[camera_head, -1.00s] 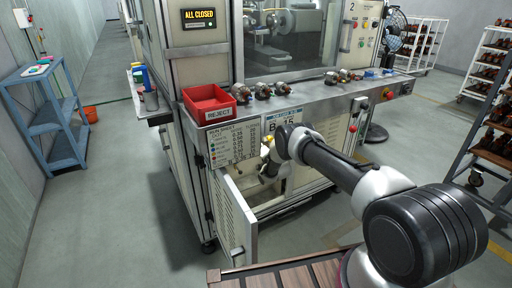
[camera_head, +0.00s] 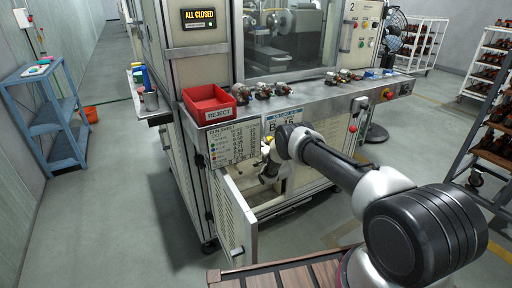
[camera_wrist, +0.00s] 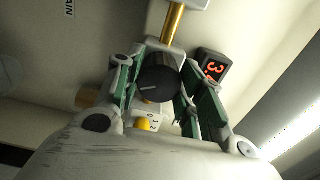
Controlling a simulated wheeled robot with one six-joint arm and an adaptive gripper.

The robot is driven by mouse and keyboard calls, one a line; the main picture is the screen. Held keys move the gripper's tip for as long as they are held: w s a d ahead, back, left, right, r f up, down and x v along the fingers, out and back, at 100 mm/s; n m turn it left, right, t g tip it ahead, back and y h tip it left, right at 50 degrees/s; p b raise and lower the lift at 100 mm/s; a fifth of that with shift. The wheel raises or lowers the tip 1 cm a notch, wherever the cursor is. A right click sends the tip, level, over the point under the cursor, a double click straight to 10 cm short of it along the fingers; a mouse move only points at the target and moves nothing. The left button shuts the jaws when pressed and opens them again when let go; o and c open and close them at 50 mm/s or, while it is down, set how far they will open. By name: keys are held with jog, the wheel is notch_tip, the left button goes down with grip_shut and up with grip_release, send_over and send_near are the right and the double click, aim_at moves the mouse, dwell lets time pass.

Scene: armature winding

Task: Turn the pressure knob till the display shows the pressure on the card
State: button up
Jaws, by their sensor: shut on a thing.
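A black round knob (camera_wrist: 160,86) with a white pointer line sits between the green-padded fingers of my gripper (camera_wrist: 155,78), which is shut on it in the wrist view. A small black display (camera_wrist: 213,68) with red digits is right of the knob. I can make out a tilted 3 and a point; the rest is cut by the finger. In the head view my gripper (camera_head: 268,163) reaches into the open lower cabinet, and the knob and display are hidden. A run sheet (camera_head: 234,144) and a card reading B 15 (camera_head: 284,121) are on the cabinet front; the sheet's small figures are unreadable.
The cabinet door (camera_head: 234,222) stands open left of my arm. A brass pipe (camera_wrist: 174,22) rises above the knob, and a yellow part (camera_wrist: 146,123) is below it. A red reject bin (camera_head: 208,103) and several armatures sit on the ledge above.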

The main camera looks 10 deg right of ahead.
jog(key=o, duration=1)
jog(key=v, duration=1.2)
